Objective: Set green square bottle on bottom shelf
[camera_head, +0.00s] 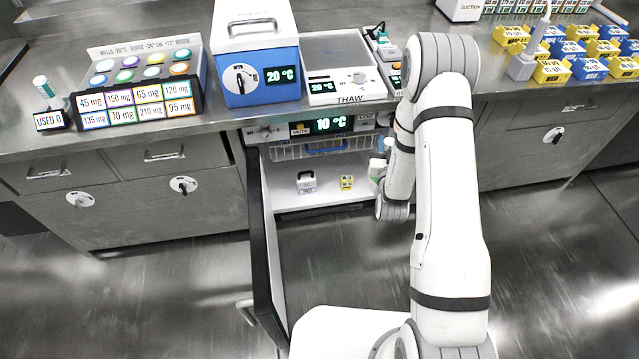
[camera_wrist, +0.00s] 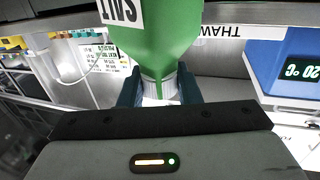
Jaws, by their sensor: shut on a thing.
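The bottle's far end is cut off by the frame. In the head view my arm hides most of the gripper, at the right side of the open cabinet under the bench. The cabinet's bottom shelf (camera_head: 322,200) is a white surface with bare room around two small items.
The cabinet door (camera_head: 262,240) is swung open at left. A blue 20 °C box (camera_head: 262,78) stands on the bench.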

